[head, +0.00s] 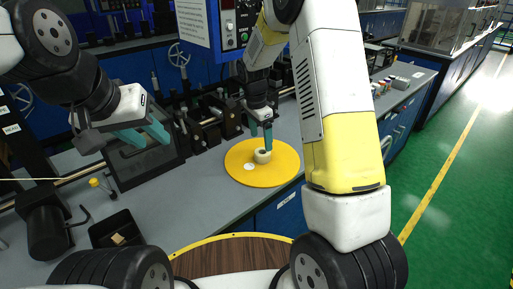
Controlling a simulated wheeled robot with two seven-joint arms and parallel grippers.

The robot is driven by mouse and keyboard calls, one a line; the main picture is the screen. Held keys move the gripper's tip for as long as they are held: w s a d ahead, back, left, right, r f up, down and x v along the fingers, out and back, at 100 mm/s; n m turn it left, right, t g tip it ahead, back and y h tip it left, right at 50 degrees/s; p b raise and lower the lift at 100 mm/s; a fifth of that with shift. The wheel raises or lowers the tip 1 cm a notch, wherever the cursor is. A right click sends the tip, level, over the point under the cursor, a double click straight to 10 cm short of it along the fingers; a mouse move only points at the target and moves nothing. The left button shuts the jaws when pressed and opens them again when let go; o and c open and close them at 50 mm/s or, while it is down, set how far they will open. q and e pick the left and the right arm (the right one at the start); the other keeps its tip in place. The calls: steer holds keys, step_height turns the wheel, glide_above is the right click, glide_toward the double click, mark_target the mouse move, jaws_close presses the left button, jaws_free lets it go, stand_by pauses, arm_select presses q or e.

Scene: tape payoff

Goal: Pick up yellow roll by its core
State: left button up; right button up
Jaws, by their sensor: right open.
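The yellow roll (241,173) lies flat on the grey bench as a wide disc. Its pale core (263,157) stands up in the middle, with a small white round spot on the disc beside it. My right gripper (261,139) points down right over the core, its teal fingers apart. One finger reaches down to the core and overlaps it in the picture; I cannot tell whether it touches. My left gripper (148,137) hangs over the left part of the bench, away from the roll. Its teal fingers are apart with nothing between them.
Dark machine blocks and rods (205,122) stand just behind and left of the roll. A black open box (117,232) with a small tan piece sits at the bench's front left. A control panel (228,22) rises behind. Small items (384,85) stand at the bench's far right.

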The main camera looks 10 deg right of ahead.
mark_target(262, 151)
steer(key=f, duration=0.7)
steer(key=shift+d, duration=0.35)
steer(key=shift+r, duration=0.1)
jaws_close()
